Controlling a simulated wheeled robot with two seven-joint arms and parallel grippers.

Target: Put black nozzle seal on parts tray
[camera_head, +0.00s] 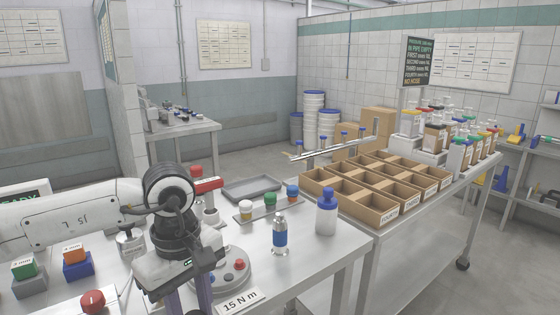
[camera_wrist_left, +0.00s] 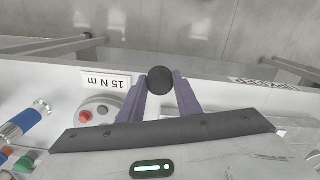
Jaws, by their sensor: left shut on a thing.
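My left gripper (camera_head: 189,300) points down at the front edge of the steel table, its purple fingers running out of the bottom of the head view. In the left wrist view the black nozzle seal (camera_wrist_left: 160,80), a round dark piece, sits between the two fingertips, and the gripper is shut on it. The seal is not visible in the head view. An empty grey tray (camera_head: 252,188) lies flat at the table's back; I cannot tell for sure that it is the parts tray. My right gripper is not in view.
A round base with coloured buttons (camera_head: 235,273) and a "15 N m" label (camera_head: 240,301) are close to my gripper.

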